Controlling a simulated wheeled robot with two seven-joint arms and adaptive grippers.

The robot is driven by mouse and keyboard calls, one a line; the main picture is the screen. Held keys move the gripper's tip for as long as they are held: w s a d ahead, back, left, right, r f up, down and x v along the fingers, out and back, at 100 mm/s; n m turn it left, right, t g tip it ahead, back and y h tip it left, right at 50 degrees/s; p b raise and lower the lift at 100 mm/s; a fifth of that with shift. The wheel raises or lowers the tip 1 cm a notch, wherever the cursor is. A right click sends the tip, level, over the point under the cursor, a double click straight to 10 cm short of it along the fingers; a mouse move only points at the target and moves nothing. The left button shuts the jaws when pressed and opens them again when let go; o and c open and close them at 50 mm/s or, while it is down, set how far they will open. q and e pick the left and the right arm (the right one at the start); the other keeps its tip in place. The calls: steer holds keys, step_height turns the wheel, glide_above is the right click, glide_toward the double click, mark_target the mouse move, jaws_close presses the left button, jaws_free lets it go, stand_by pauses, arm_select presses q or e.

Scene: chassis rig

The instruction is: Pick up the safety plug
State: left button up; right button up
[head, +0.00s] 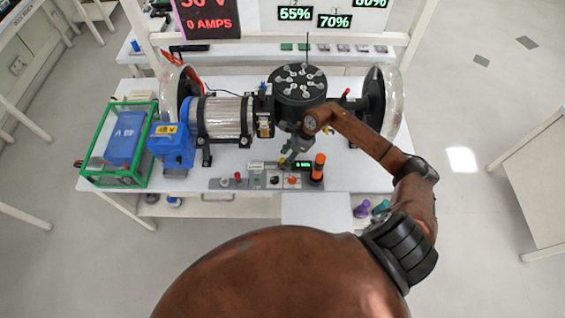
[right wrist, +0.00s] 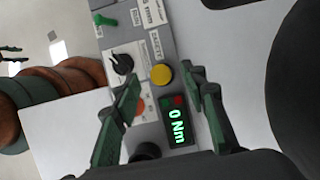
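The safety plug looks to be the round yellow knob (right wrist: 161,75) beside a "SAFETY" label on the grey control panel (right wrist: 135,28). In the head view the panel (head: 215,184) lies along the table's front, and a small yellow spot (head: 283,161) shows near my gripper. My right gripper (right wrist: 162,86) is open, its green fingers on either side of the line to the yellow knob. The knob appears just beyond the fingertips; I cannot tell whether they touch it. In the head view my right gripper (head: 291,157) points down over the panel. My left gripper is not in view.
A lit "0 Nm" display (right wrist: 177,121), a black dial (right wrist: 121,64) and a green peg (right wrist: 105,19) are close by. An orange and black cylinder (head: 318,168) stands at the panel's right end. The motor rig (head: 222,117) stands behind; a green-framed box (head: 122,143) is left.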

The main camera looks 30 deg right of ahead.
mark_target(283, 160)
steer(key=shift+x, duration=1.55)
steer(key=shift+d, duration=0.1)
steer(key=shift+c, duration=0.3)
jaws_close()
